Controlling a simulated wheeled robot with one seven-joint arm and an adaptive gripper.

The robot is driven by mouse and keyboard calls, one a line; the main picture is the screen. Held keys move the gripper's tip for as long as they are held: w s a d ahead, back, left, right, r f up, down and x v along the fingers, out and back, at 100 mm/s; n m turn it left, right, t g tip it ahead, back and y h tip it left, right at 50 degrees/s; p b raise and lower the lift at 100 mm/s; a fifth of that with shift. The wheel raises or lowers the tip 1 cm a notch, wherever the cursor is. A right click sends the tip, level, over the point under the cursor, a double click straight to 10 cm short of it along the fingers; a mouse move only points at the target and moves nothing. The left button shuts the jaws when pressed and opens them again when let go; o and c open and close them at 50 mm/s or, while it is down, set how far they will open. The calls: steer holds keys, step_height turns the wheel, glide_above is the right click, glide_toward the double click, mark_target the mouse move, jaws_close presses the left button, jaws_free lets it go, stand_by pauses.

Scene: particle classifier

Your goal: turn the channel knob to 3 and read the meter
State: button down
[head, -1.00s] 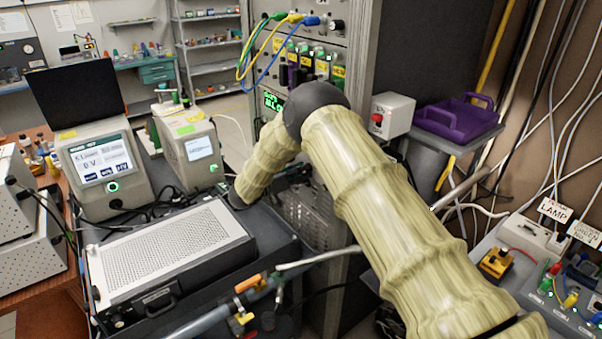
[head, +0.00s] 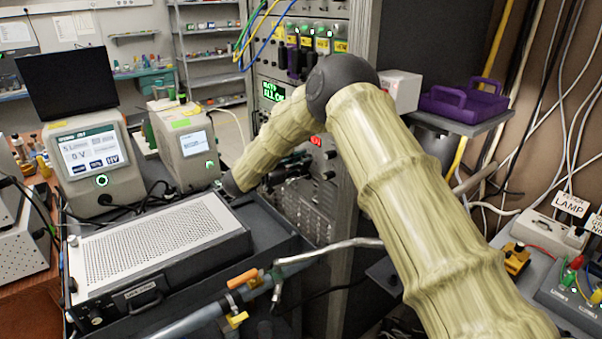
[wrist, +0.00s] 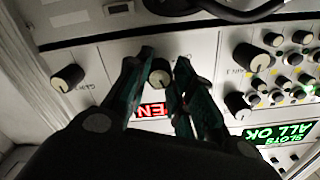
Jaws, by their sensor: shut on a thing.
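In the wrist view, my gripper (wrist: 163,60) has its two dark green fingers on either side of a black knob with a cream cap (wrist: 160,77), closed on it. The panel appears upside down there. I cannot read this knob's label or setting. A red lit display (wrist: 154,111) is partly covered by the fingers, so its full text is hidden. In the head view, a red display (head: 318,141) shows right of my forearm, too small to read surely. My gripper is not clear in the head view.
Another cream-capped knob (wrist: 67,78) sits left of the held one, and several knobs and sockets sit at the right. A green display (wrist: 280,133) reads "SLOTS ALL OK". In the head view, a perforated case (head: 160,247) and two screened instruments (head: 92,160) stand left of the rack.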

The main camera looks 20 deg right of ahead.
steer(key=m+b, duration=0.2)
steer(key=b, duration=0.1)
steer(key=m+b, duration=0.3)
steer(key=b, duration=0.1)
steer(key=m+b, duration=0.3)
steer(key=shift+a+f, duration=0.15)
steer(key=shift+f, duration=0.15)
steer(key=shift+r+m, duration=0.1)
steer(key=shift+m, duration=0.2)
steer(key=c, duration=1.2)
jaws_free()
steer(key=shift+r, duration=0.15)
